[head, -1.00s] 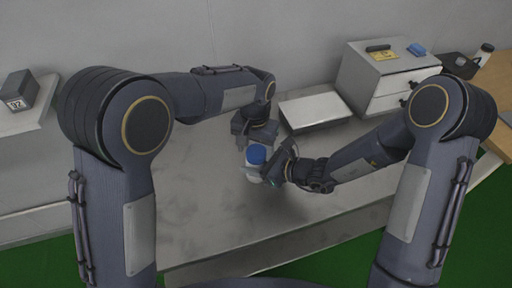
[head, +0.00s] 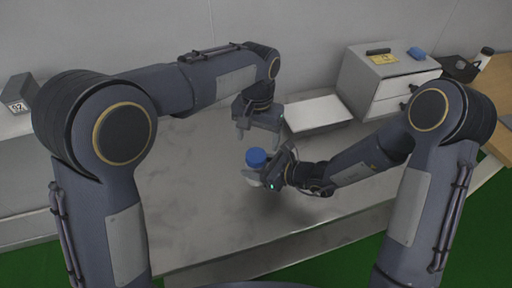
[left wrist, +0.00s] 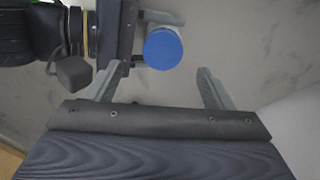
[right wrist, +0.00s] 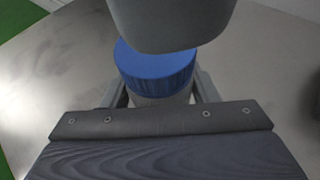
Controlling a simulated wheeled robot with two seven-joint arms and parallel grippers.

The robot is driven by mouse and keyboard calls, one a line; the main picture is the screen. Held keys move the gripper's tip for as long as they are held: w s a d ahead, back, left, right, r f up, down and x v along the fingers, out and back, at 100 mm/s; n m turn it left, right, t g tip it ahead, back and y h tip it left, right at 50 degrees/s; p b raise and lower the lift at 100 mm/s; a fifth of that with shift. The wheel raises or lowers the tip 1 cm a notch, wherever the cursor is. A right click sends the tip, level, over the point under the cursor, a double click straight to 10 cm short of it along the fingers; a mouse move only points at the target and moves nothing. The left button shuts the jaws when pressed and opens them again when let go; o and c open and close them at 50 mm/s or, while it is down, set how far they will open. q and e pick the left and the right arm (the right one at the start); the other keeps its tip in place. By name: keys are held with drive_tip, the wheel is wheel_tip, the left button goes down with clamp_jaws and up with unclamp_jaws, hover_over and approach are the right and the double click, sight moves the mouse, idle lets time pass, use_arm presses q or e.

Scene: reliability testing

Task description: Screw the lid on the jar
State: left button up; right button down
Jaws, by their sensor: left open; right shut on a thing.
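The jar (head: 253,172) is pale and stands roughly upright in my right gripper (head: 262,172). The blue lid (head: 256,157) sits on top of the jar; how tightly cannot be told. In the right wrist view the lid (right wrist: 155,65) shows above the jar body (right wrist: 160,99), with my right fingers shut on the jar on both sides. My left gripper (head: 257,137) is open and empty, above and behind the lid, apart from it. In the left wrist view the lid (left wrist: 163,48) lies beyond my open fingers (left wrist: 158,85).
A white scale-like plate (head: 316,113) lies behind the grippers. A drawer box (head: 385,85) with a blue item (head: 417,53) on top stands at the back right. A dark block (head: 19,92) is far left. The grey table (head: 200,215) is clear in front.

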sight(265, 167)
use_arm(q)
drive_tip(key=r, duration=0.5)
drive_tip(key=shift+w+a+r, duration=0.15)
drive_tip(key=shift+a+r, duration=0.1)
drive_tip(key=shift+r, duration=0.1)
use_arm(e)
drive_tip(key=shift+c, duration=2.2)
unclamp_jaws()
drive_tip(key=shift+d, duration=0.1)
use_arm(q)
drive_tip(key=shift+r, duration=0.15)
use_arm(e)
drive_tip(key=v, duration=0.7)
drive_tip(key=shift+s+d+r, duration=0.1)
drive_tip(key=shift+s+d, duration=0.05)
drive_tip(key=shift+d, duration=0.15)
